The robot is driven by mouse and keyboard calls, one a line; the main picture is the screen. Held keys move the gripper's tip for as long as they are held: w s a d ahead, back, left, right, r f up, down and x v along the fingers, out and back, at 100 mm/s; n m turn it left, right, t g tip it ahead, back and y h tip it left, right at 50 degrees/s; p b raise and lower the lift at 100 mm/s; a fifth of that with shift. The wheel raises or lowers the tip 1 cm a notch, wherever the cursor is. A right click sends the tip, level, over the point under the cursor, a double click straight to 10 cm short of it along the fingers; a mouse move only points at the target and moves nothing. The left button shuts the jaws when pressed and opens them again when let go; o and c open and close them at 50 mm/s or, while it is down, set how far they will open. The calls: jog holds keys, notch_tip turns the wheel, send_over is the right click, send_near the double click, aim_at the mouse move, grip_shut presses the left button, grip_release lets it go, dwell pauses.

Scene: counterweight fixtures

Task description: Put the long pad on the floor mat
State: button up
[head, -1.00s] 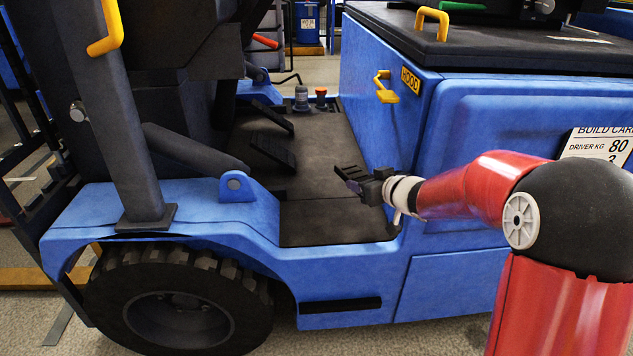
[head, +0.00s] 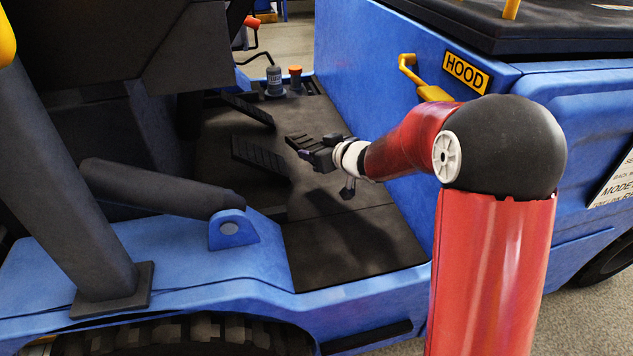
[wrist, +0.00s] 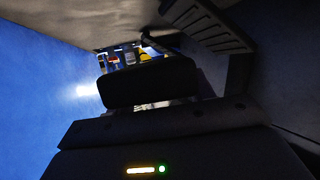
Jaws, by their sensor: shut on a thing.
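My gripper (head: 312,150) is shut on a dark ribbed piece that I take to be the long pad (head: 297,141). It holds the piece above the footwell of a blue truck, clear of the floor, with a shadow below. In the wrist view, a dark rounded block (wrist: 150,83) shows ahead of my gripper; its far side is hidden. The dark floor mat (head: 350,250) lies on the footwell floor, nearer than my gripper. I cannot tell its exact edges from the dark floor around it.
Two dark ribbed pedals (head: 262,160) (head: 248,109) stand left of my gripper. A grey canister (head: 274,80) and an orange-topped one (head: 295,76) stand at the back. The blue hood wall (head: 370,80) with a yellow handle (head: 425,85) rises to the right.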

jog(key=shift+s+f+b, duration=0.1)
jog(key=shift+f+b, duration=0.55)
jog(key=shift+f, duration=2.9)
jog(key=shift+f+b, duration=0.35)
jog(key=shift+f, duration=0.15)
jog(key=o, duration=1)
jog(key=shift+o, duration=0.2)
jog(key=shift+r, duration=0.1)
jog(key=shift+r+p, duration=0.25)
jog(key=shift+p, duration=0.05)
jog(key=p+v, duration=0.1)
jog(key=v, duration=1.1)
jog(key=shift+r, duration=0.25)
